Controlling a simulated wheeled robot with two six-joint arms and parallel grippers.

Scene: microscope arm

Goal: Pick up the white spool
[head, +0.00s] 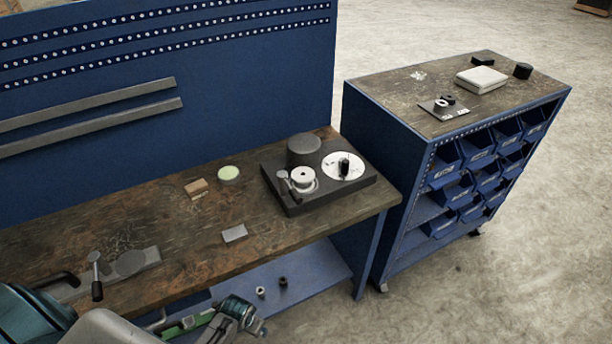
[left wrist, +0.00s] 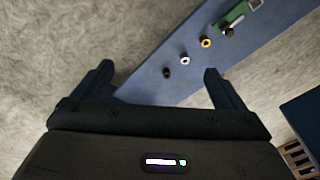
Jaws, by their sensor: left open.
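The small white spool (head: 261,292) stands on the blue lower shelf under the workbench, beside a dark spool (head: 283,282). In the left wrist view the white spool (left wrist: 184,59) shows a dark centre hole and sits between the dark spool (left wrist: 167,73) and a yellow spool (left wrist: 205,42). My left gripper (head: 246,316) is at the bottom of the head view, left of and nearer than the white spool. In the left wrist view its open, empty jaws (left wrist: 158,69) frame the shelf edge, with the spool beyond them. My right gripper is not seen.
The blue shelf (head: 318,271) lies beneath the wooden bench top (head: 200,245), which overhangs it. A green board (left wrist: 238,14) lies farther along the shelf. A black-based device (head: 318,185) stands above. A blue cabinet (head: 400,180) is at right; the floor is clear.

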